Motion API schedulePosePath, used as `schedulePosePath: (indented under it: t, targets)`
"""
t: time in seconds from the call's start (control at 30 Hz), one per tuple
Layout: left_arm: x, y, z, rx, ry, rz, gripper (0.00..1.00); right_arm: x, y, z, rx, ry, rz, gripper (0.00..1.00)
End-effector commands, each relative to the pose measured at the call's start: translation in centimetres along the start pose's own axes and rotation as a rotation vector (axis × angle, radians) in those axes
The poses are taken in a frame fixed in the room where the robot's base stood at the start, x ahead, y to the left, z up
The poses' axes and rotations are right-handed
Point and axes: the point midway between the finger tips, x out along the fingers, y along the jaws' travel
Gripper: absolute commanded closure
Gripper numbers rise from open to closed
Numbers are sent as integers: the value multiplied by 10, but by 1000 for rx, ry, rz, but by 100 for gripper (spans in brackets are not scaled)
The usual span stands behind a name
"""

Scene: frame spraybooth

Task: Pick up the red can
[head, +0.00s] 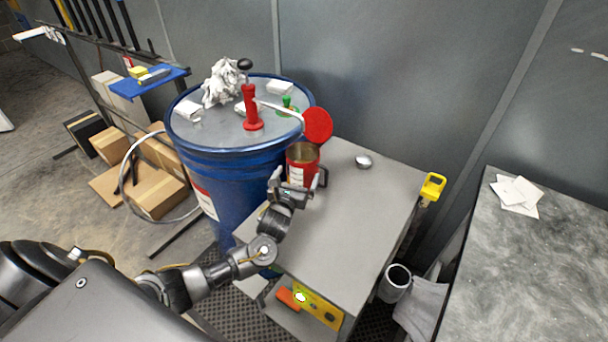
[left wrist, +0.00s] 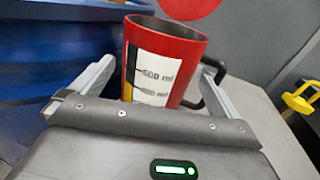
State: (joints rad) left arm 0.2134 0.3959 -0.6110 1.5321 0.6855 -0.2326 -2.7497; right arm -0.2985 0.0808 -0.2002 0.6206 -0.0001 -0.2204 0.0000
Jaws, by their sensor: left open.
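The red can (head: 301,164) stands upright on the grey cabinet top, close to the blue drum. It is open at the top and has a dark handle on its right side. In the left wrist view the can (left wrist: 185,50) shows a white label with ml marks. My left gripper (head: 294,188) is open at the near side of the can. In the left wrist view the fingers of my left gripper (left wrist: 155,85) stand on either side of the can, with the right finger near the handle. Contact cannot be told. My right gripper is not in view.
The blue drum (head: 230,155) stands left of the can; a red-handled tool (head: 252,108) and crumpled cloth (head: 222,82) are on it. A red disc (head: 317,125) overhangs near the can. A small metal lid (head: 363,161) lies on the cabinet top (head: 355,215), otherwise mostly clear.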

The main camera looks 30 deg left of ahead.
Motion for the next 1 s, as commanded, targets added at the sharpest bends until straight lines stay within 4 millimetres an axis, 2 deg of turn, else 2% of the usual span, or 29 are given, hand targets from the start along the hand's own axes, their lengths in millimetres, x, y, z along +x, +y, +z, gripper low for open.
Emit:
schedulePosePath:
  t: [0.13, 0.3, 0.6, 1.0]
  targets:
    - [22, 1, 5, 0, -2, 5, 0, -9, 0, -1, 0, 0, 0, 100]
    - [43, 1, 3, 0, -1, 3, 0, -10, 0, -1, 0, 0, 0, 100]
    - [48, 1, 2, -1, 0, 2, 0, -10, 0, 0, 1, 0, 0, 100]
    - [48, 1, 2, 0, 0, 2, 51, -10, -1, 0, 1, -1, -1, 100]
